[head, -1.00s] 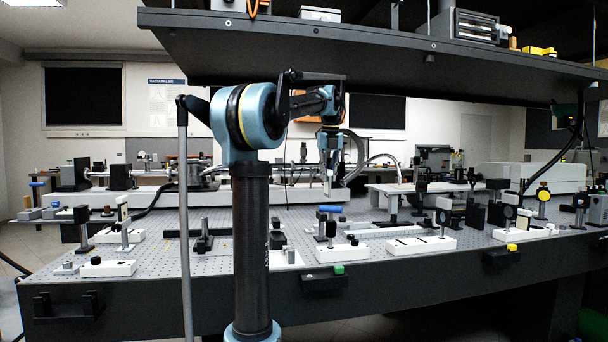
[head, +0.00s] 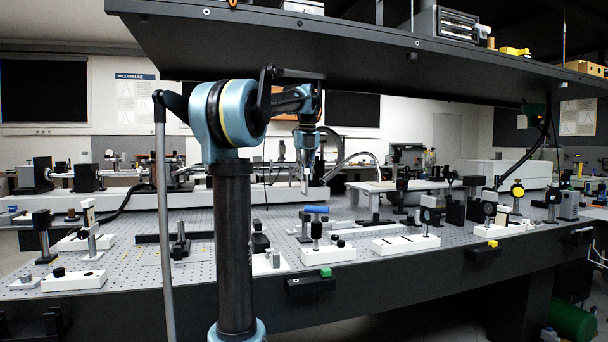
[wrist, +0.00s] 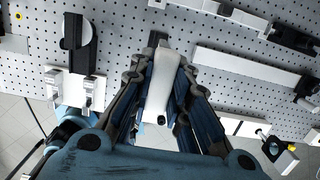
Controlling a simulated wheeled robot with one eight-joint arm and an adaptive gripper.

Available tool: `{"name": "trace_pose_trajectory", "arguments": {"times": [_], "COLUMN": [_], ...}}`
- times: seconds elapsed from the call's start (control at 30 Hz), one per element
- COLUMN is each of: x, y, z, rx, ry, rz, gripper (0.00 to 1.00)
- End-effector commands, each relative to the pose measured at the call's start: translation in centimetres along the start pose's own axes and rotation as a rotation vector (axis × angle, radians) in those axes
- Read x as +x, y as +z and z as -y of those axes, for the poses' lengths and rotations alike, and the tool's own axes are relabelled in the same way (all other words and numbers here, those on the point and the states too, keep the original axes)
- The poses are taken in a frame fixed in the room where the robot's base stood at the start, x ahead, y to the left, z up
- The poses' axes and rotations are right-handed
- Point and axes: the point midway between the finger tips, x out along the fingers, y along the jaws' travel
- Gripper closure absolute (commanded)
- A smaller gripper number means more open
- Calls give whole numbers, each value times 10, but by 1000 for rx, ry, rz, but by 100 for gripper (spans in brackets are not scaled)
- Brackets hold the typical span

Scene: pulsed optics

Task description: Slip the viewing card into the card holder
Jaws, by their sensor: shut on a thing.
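My gripper (head: 305,150) hangs above the optical table, fingers pointing down. It is shut on the viewing card (head: 305,186), a small pale plate showing below the fingers. In the wrist view my gripper (wrist: 160,65) has a white piece (wrist: 160,85) between its fingers, most likely the card. The card is in the air, apart from the fixtures below. I cannot tell for certain which fixture is the card holder; a white block with dark slots (head: 412,243) stands on the table right of the gripper.
Posts and mounts crowd the right side. A dark shelf (head: 350,45) overhangs the table. Perforated tabletop (head: 120,255) is bare in places at left.

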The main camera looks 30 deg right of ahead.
Motion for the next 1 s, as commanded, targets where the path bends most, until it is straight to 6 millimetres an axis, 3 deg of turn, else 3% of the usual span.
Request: {"name": "trace_pose_trajectory", "arguments": {"times": [0.6,1.0], "x": [45,53], "y": [-7,-9], "z": [3,4], "rx": [4,5], "ry": [-1,-1], "rz": [0,0], "gripper": [100,100]}}
